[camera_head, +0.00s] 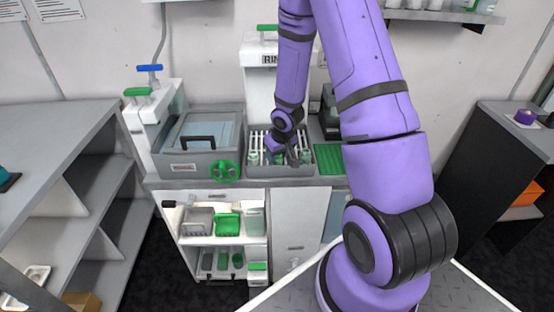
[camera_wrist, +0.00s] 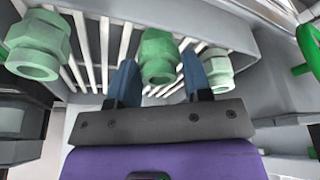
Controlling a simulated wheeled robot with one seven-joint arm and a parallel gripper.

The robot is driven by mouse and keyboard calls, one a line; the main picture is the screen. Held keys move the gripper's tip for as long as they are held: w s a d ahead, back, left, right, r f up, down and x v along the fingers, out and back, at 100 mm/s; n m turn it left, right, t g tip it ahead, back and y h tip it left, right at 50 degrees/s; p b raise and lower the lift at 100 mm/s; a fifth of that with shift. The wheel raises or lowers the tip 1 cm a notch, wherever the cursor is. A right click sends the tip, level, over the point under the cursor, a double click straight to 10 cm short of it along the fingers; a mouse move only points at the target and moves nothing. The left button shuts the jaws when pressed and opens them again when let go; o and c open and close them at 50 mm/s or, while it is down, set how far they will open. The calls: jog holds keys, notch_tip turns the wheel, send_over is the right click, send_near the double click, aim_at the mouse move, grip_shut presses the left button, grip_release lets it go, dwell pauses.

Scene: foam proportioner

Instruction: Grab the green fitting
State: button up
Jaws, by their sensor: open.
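A green fitting (camera_wrist: 157,56) sits on the white slats of a grey rinse tray (camera_head: 281,171). It is a stronger green than the two pale fittings beside it, one at left (camera_wrist: 38,45) and one at right (camera_wrist: 217,71). My gripper (camera_wrist: 158,68) is open, with one blue finger to the left and one to the right of the green fitting. Gaps show between the fitting and both fingers. In the head view my gripper (camera_head: 281,152) is low over the tray and partly hides the fittings.
A grey lidded box with a black handle (camera_head: 198,142) and a green handwheel (camera_head: 225,170) stand left of the tray. A green mat (camera_head: 336,160) lies to the right. A white column (camera_head: 262,85) rises behind. Open shelves with green bins (camera_head: 228,224) are below.

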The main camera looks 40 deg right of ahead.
jog(key=shift+x, duration=1.1)
jog(key=shift+c, duration=0.2)
jog(key=c, duration=0.5)
jog(key=shift+r, duration=0.1)
